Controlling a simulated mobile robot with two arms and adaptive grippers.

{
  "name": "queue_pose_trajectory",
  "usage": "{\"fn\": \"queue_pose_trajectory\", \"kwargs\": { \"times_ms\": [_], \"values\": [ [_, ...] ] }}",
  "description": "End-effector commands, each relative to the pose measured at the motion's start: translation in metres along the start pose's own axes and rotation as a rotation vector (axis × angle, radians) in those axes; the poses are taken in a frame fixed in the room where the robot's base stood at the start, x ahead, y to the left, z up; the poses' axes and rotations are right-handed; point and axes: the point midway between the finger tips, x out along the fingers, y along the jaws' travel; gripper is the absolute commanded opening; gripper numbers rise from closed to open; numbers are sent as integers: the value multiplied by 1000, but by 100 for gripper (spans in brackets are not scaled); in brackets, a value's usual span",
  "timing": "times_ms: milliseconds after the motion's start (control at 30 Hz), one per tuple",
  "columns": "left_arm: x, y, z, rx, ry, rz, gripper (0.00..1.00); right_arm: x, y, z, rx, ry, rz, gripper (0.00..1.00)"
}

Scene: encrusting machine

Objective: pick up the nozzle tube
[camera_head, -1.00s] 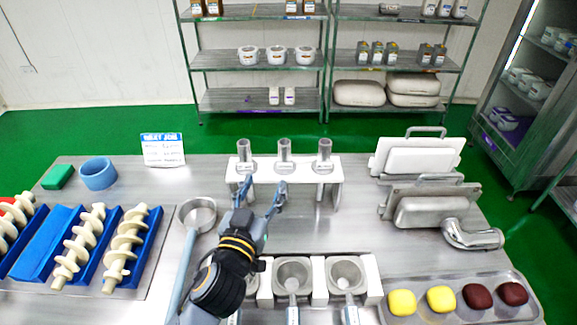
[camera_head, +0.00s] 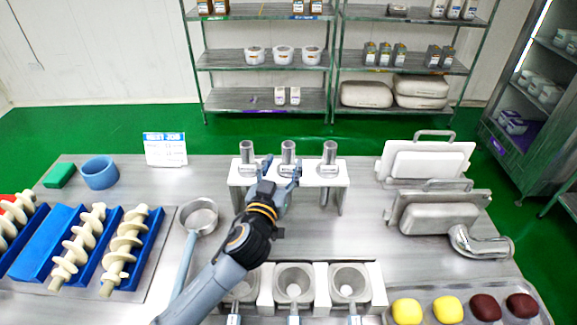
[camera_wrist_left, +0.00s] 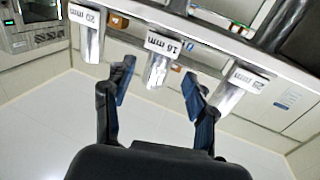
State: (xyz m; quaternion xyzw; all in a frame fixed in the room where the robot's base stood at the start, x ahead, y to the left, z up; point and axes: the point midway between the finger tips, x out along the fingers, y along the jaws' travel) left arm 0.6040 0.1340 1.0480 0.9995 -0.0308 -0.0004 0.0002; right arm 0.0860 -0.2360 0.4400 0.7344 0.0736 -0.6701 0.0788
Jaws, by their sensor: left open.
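Three metal nozzle tubes stand upright in a white rack (camera_head: 335,178): a left tube (camera_head: 247,152), a middle tube (camera_head: 288,148) and a right tube (camera_head: 330,152). In the left wrist view their labels read 20 mm on one tube (camera_wrist_left: 91,42), 16 mm on the middle one (camera_wrist_left: 158,68) and what looks like 25 mm on the third (camera_wrist_left: 230,95). My left gripper (camera_head: 282,167) is open at the rack, in front of the middle tube. In the left wrist view its fingers (camera_wrist_left: 158,88) are spread to either side of the 16 mm tube, with gaps. My right gripper is out of view.
A white holder with metal cups (camera_head: 294,280) stands near the front, close to my left arm. A ladle (camera_head: 200,214) lies left of it. Trays and plates (camera_head: 430,158) stand in a rack on the right. Blue trays with white augers (camera_head: 125,250) are at left.

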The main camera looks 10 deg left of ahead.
Motion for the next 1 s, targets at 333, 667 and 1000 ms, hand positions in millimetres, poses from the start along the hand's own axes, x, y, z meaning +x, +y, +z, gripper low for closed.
{"fn": "queue_pose_trajectory", "kwargs": {
  "times_ms": [333,667,1000],
  "values": [
    [43,2,-2,2,1,0,56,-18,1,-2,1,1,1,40],
    [45,2,-1,0,0,1,44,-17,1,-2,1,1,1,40],
    [45,2,-2,0,2,1,0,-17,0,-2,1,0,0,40]
  ]
}}
